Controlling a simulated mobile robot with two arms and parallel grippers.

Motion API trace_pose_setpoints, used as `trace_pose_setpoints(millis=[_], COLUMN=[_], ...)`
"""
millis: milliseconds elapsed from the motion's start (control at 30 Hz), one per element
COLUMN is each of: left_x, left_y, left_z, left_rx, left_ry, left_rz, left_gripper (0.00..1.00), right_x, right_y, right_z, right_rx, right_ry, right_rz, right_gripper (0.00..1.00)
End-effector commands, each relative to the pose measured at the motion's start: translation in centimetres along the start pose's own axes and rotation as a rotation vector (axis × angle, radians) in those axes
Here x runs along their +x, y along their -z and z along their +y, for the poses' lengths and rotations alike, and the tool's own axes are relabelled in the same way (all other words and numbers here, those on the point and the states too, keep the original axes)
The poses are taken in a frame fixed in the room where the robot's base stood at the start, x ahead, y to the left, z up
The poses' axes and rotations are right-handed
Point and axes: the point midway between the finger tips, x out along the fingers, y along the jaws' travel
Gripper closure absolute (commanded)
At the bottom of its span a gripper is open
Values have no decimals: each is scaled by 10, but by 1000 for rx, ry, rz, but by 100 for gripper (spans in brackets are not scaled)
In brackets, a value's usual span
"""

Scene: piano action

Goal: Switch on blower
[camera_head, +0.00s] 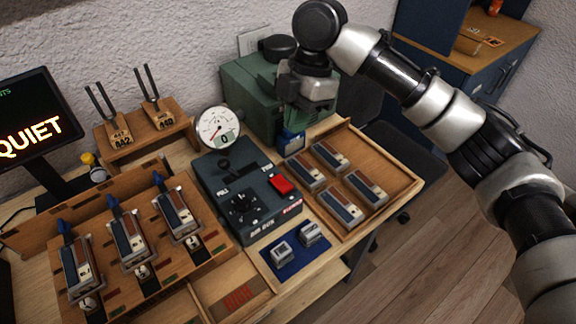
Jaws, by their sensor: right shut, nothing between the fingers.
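A dark grey-green control box (225,195) stands mid-table with a red rocker switch (281,185) on its right side. It also carries a black lever (224,164) and a black dial (243,207). A small red label near its front right corner is too small to read surely. A round white gauge (218,128) behind it shows 0. A green box (246,96) stands at the back. My right gripper (290,110) is shut and empty, in front of the green box's right part, above and behind the red switch and apart from it. My left gripper is not in view.
A wooden tray (386,159) with several blocks lies right of the control box. A blue mat (292,262) with two small metal pieces lies in front. A wooden rack (105,285) with three levered units is at left. A screen (32,122) reads QUIET.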

Motion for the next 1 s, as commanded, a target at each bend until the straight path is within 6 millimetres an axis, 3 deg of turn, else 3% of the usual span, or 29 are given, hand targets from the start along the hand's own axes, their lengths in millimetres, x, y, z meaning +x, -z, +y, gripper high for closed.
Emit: trace_pose_setpoints(millis=[167, 433, 700, 1000], left_x=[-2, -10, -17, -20], left_y=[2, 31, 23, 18], left_z=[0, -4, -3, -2], left_rx=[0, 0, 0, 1], left_ry=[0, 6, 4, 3], left_rz=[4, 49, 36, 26], left_gripper=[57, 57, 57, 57], right_x=[17, 72, 120, 138], right_y=[0, 0, -6, -12], right_z=[0, -1, -2, -3], right_rx=[2, 2, 2, 2], right_ry=[3, 5, 2, 0], right_rz=[2, 1, 1, -1], right_gripper=[100, 100, 100, 100])
